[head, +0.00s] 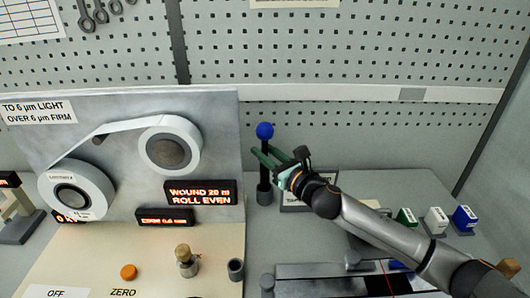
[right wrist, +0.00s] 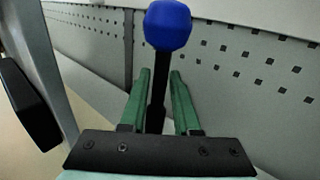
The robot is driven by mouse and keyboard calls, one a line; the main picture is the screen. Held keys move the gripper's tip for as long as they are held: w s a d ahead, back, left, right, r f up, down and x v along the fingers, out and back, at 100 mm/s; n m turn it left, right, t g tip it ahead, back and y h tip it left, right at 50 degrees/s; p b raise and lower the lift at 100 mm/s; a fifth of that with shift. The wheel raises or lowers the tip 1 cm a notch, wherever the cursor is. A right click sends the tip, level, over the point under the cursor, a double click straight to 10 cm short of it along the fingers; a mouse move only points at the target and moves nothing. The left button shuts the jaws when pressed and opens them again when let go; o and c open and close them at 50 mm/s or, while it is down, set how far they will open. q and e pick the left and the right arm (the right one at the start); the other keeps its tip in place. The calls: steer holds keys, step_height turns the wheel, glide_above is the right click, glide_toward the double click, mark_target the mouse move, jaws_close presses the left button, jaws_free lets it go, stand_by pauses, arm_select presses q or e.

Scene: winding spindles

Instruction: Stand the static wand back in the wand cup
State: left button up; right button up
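The static wand, a black rod with a blue ball (head: 265,131) on top, stands upright at the back of the bench, just right of the winding panel. Its lower end is in a dark cup (head: 264,194). My right gripper (head: 261,155), with green fingers, is at the rod just below the ball. In the right wrist view the blue ball (right wrist: 167,25) is above the fingertips, and the rod shows between the two parted fingers (right wrist: 158,85) with gaps on both sides. My left gripper is not in view.
The winding panel (head: 120,195) with its rolls and lit displays is close on the left. A small sign (head: 296,207) stands behind my right gripper. Green, white and blue boxes (head: 436,220) stand at the right. A small grey cylinder (head: 236,269) is in front.

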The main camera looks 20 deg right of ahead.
steer(key=o, duration=0.4)
steer(key=shift+f, duration=0.3)
steer(key=shift+o, duration=0.2)
steer(key=shift+f, duration=0.1)
steer(key=shift+s+d+f, duration=0.1)
steer(key=shift+s+d, duration=0.05)
steer(key=shift+s, duration=0.35)
steer(key=b+v, duration=0.2)
steer(key=v, duration=0.9)
steer(key=shift+s+r, duration=0.25)
steer(key=shift+r, duration=0.35)
steer(key=shift+d, duration=0.1)
